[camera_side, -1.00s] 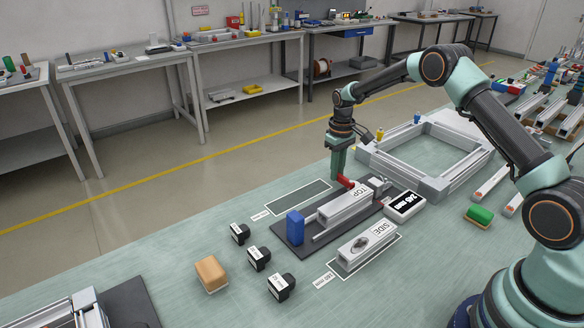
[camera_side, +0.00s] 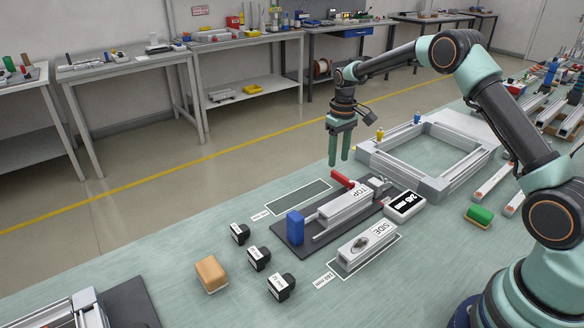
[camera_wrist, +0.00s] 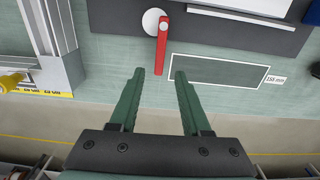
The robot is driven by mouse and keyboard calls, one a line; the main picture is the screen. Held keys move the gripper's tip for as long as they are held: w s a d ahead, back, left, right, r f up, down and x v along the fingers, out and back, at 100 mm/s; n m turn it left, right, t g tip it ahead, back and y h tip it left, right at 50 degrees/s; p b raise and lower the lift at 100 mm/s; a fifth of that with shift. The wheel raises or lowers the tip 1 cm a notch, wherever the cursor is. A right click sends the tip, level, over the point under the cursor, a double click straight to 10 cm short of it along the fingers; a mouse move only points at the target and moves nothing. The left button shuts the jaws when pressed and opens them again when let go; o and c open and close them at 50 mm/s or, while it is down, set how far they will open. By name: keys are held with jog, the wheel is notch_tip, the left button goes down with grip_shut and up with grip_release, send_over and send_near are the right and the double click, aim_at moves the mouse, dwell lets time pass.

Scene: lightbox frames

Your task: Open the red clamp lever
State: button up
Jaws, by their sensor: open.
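The red clamp lever (camera_side: 343,180) is on the dark fixture plate (camera_side: 290,236), beside the white bar marked TOP (camera_side: 340,206). In the wrist view the red lever (camera_wrist: 162,48) reaches from a round light pivot past the plate's edge, its free end over the green mat. My gripper (camera_side: 339,163) is open and empty, raised above the bench by the lever. In the wrist view my gripper (camera_wrist: 157,74) has its two green fingers apart, with the lever's free end near the gap between the tips. I see no contact.
A grey profile frame (camera_side: 432,184) stands behind and right of the fixture. The bar marked SIDE (camera_side: 367,243) lies in front. An empty outlined slot (camera_side: 298,195) lies behind.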

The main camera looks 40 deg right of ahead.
notch_tip(320, 180, up, 7)
dwell(0.3)
notch_tip(320, 180, up, 8)
jog(key=t, duration=0.2)
send_over(336, 174)
jog(key=s+a, duration=0.3)
jog(key=s, duration=0.1)
jog(key=s+a+r, duration=0.3)
jog(key=s+r, duration=0.1)
jog(key=s, duration=0.2)
jog(key=s+a+t, duration=0.1)
jog(key=s+a, duration=0.1)
jog(key=s, duration=0.5)
jog(key=s+a+t, duration=0.2)
jog(key=s+a, duration=0.1)
jog(key=s, duration=0.3)
jog(key=shift+s+f+t, duration=0.3)
jog(key=shift+s+f, duration=0.05)
jog(key=shift+f, duration=0.1)
